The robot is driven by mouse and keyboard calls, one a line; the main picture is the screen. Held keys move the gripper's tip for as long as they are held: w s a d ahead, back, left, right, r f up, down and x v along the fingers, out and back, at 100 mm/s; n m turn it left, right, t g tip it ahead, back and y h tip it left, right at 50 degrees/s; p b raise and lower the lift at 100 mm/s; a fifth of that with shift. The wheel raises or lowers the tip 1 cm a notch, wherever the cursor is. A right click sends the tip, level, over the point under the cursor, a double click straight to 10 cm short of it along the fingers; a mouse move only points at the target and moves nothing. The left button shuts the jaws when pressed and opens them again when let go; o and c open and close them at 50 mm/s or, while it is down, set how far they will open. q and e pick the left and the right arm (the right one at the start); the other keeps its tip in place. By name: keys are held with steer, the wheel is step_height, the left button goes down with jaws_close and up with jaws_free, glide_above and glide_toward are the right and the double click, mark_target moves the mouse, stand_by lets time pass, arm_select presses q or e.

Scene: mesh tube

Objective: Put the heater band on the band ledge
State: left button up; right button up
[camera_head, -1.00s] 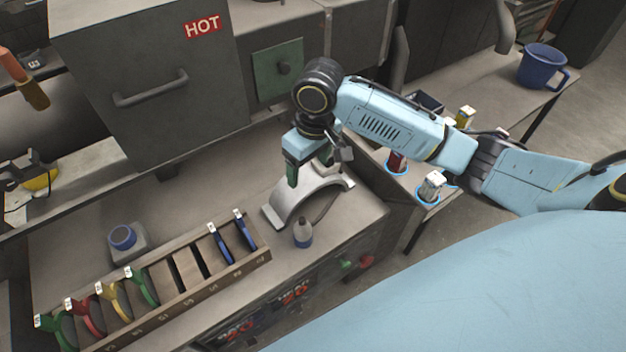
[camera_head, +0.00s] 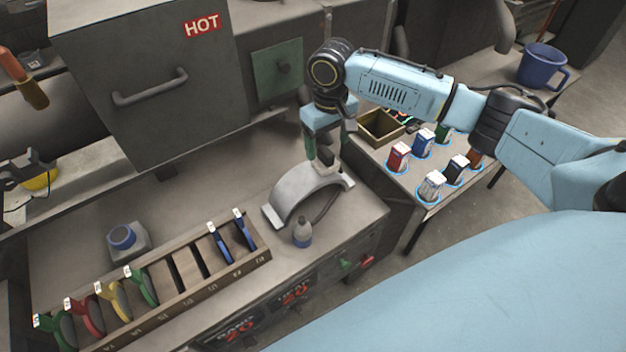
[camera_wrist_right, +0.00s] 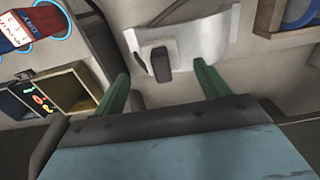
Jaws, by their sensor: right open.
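The heater band, a grey half-round arch (camera_head: 290,195), stands on the bench top, and it also shows at the top of the right wrist view (camera_wrist_right: 205,35). A dark block (camera_wrist_right: 161,64) sits on its side. My right gripper (camera_head: 322,155) is at the band's upper far side. In the right wrist view its green fingers (camera_wrist_right: 163,80) are apart, one on each side of the block, with their tips near the band's edge. Nothing is held between them. I cannot tell which surface is the band ledge. My left gripper is not in view.
A wooden rack (camera_head: 190,290) with coloured tools runs along the bench at left. Several labelled containers (camera_head: 399,157) and an open box (camera_head: 381,127) are on the side table. A machine marked HOT (camera_head: 150,60) rises behind.

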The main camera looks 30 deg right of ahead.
mark_target(326, 150)
step_height(326, 150, down, 5)
steer(key=shift+w+a+f, duration=0.1)
steer(key=shift+w, duration=0.05)
steer(key=shift+c, duration=0.4)
jaws_close()
steer(key=shift+r, duration=0.2)
